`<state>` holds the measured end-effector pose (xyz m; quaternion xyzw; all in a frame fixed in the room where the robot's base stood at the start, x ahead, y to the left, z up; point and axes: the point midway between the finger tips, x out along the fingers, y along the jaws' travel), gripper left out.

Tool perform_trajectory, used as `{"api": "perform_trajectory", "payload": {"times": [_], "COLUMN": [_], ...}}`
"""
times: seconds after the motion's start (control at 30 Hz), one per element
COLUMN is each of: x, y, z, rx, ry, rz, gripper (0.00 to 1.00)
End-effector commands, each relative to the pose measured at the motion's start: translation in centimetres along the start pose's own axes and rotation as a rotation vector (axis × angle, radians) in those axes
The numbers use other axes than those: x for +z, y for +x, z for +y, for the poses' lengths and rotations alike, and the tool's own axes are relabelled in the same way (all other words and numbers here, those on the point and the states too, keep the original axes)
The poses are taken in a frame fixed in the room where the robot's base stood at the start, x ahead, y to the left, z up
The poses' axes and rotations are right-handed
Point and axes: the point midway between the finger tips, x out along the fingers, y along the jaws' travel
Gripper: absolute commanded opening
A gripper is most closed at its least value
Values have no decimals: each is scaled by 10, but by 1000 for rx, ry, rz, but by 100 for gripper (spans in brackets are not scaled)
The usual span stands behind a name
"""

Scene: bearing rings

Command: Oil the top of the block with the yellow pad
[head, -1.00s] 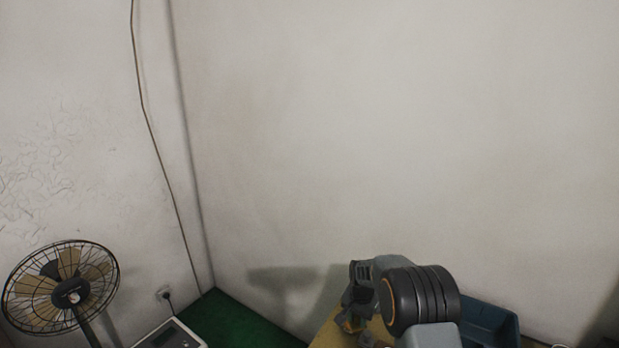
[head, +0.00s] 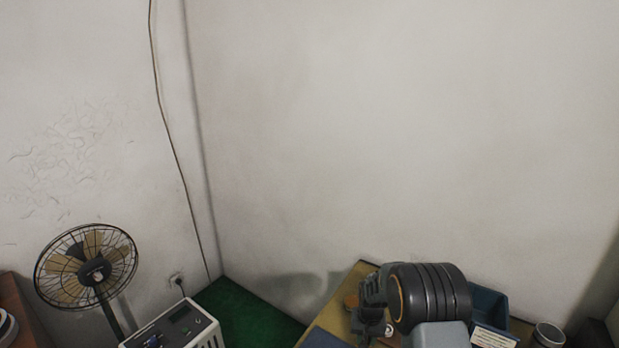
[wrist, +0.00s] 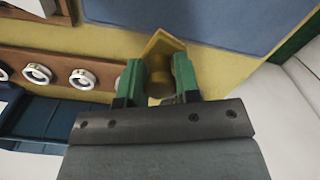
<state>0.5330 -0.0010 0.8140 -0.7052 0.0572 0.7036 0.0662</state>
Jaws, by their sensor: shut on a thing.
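In the wrist view, the green-tipped fingers of my gripper (wrist: 159,66) are shut on the yellow pad (wrist: 163,45). Its pointed yellow end shows beyond the fingertips, and a brass-coloured round part sits between them. The pad is over the yellowish bench top, near the edge of a blue mat (wrist: 205,20). I cannot tell its height above the bench. In the head view, my arm hides the pad and most of the gripper. I cannot make out the block for certain in either view.
A wooden strip with several metal rings (wrist: 38,73) lies left of the gripper, beside a blue bin (wrist: 50,120). In the head view, the bin (head: 489,305) and a can (head: 548,335) are right of my arm. A fan (head: 86,267) and a white device (head: 172,328) stand left.

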Motion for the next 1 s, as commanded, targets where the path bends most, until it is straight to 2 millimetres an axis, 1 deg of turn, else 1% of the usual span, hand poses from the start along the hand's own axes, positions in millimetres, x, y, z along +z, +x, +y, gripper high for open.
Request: {"api": "perform_trajectory", "payload": {"times": [0.03,0.2,0.3,0.4,0.53,0.63,1.0], "x": [10,49,68,80,88,86,85], "y": [3,14,17,18,16,13,13], "z": [2,9,12,15,16,16,20], "rx": [0,0,0,0,-1,-1,-1], "ry": [-34,-147,-178,-181,-178,-177,-168], "rz": [-2,-3,-4,-2,-1,0,-2], "gripper": [12,12,12,12,12,12,12]}}
